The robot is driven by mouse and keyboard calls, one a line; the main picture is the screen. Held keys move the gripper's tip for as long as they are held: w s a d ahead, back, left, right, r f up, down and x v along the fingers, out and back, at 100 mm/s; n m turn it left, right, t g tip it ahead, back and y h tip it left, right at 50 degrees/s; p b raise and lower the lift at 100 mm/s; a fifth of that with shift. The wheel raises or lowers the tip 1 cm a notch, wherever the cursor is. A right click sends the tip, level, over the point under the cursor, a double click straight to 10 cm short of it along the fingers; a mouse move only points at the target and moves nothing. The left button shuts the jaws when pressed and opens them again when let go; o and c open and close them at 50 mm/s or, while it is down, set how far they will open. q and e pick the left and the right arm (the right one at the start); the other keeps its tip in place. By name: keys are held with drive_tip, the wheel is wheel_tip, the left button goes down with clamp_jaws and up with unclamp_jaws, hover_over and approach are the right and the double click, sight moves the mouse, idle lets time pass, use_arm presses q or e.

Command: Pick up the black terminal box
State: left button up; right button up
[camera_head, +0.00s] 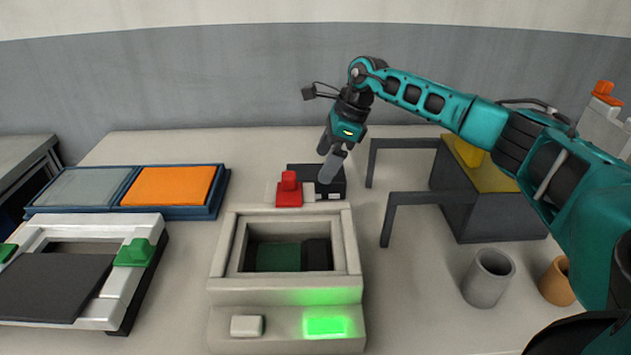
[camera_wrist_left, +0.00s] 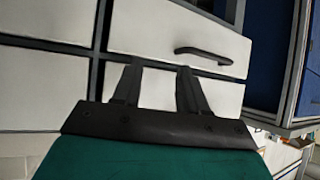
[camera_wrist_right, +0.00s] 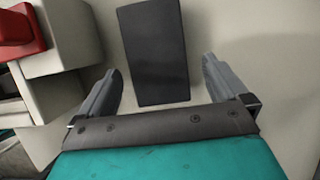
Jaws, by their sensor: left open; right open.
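The black terminal box (camera_head: 318,178) lies on the table behind the beige machine. In the right wrist view the box (camera_wrist_right: 153,50) shows as a dark, flat-topped block, ahead of and between the two fingers. My left gripper (camera_wrist_left: 158,88) is open and empty, in front of white drawers, and does not show in the head view.
The beige machine (camera_head: 222,262) with a red knob (camera_head: 289,188) stands close to the box. A blue-framed tray (camera_head: 215,200) and a white fixture (camera_head: 150,224) are at left. Dark brackets (camera_head: 388,214), a yellow-topped block (camera_head: 465,215), a grey cup (camera_head: 487,284) and an orange cup (camera_head: 556,284) are at right.

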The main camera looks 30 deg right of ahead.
sight(317, 172)
drive_tip(key=shift+a+x, duration=0.2)
drive_tip(key=shift+x, duration=2.6)
drive_tip(key=shift+c, duration=0.4)
drive_tip(key=shift+r, duration=0.1)
drive_tip(key=c, duration=1.2)
drive_tip(key=shift+r, duration=0.1)
drive_tip(key=shift+c, duration=0.5)
